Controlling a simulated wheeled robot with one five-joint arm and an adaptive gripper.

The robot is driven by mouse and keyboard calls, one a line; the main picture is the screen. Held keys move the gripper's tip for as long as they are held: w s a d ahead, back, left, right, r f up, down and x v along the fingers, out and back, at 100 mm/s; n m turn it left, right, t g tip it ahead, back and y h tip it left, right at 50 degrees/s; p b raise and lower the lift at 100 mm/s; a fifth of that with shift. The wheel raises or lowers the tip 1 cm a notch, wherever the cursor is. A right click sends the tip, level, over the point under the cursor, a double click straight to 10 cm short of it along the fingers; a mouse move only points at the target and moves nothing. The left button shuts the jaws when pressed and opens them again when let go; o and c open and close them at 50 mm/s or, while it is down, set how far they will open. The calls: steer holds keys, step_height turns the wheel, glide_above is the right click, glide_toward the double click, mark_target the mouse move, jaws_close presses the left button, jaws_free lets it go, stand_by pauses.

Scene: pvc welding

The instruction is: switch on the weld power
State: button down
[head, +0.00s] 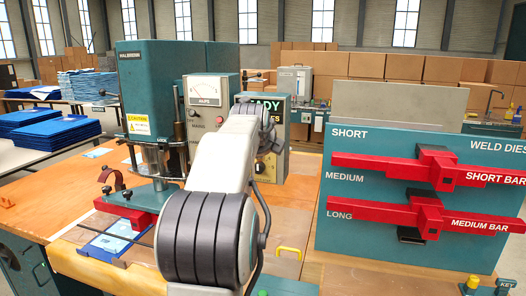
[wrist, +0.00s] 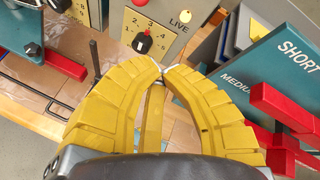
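The welding machine's grey control panel (wrist: 150,22) is ahead of my gripper in the wrist view. It carries a black knob with a red part (wrist: 143,41), ringed by numbers, and a round pale lamp (wrist: 185,17) beside the word LIVE. I cannot tell which control is the weld power switch. My gripper (wrist: 163,72) has its yellow fingertips together, with nothing visible between them, apart from the panel and below the knob in the picture. In the head view my arm hides the gripper and part of the panel (head: 270,102).
The teal press (head: 160,75) and its meter box (head: 208,88) stand left of my arm. A teal die board (head: 345,225) with red bars (head: 400,213) stands at right. A yellow handle (head: 289,250) is on the bench. Blue stacks (head: 45,130) lie on the left.

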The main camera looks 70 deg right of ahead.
steer(key=shift+v, duration=1.15)
